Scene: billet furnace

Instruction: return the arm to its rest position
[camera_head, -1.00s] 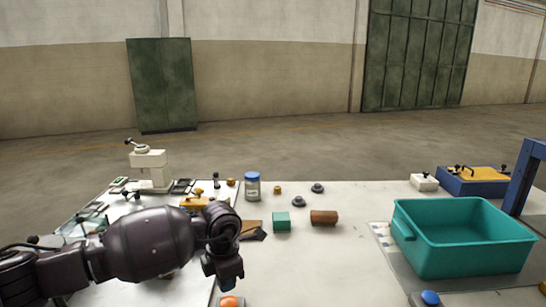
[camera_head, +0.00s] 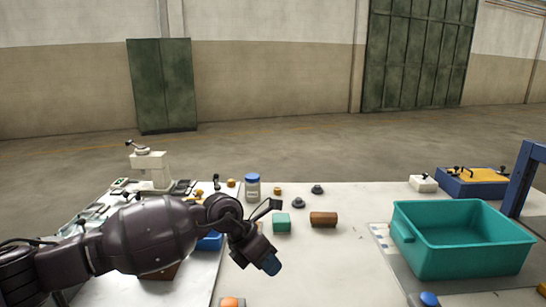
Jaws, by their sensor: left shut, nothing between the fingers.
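My left arm comes in from the left in the head view, low over the left part of the table. Its gripper (camera_head: 270,264) is shut and empty, tilted down and to the right over the pale table top. It is apart from the green cube (camera_head: 282,222) and the brown cylinder (camera_head: 323,219), which lie behind and to the right of it. The arm hides part of the left work area. My right arm and gripper are not in view.
A teal bin (camera_head: 464,264) stands on the right of the table (camera_head: 345,265). A blue-lidded jar (camera_head: 253,187) stands behind the gripper. An orange button (camera_head: 231,302) is at the front edge, a blue one (camera_head: 428,298) near the bin.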

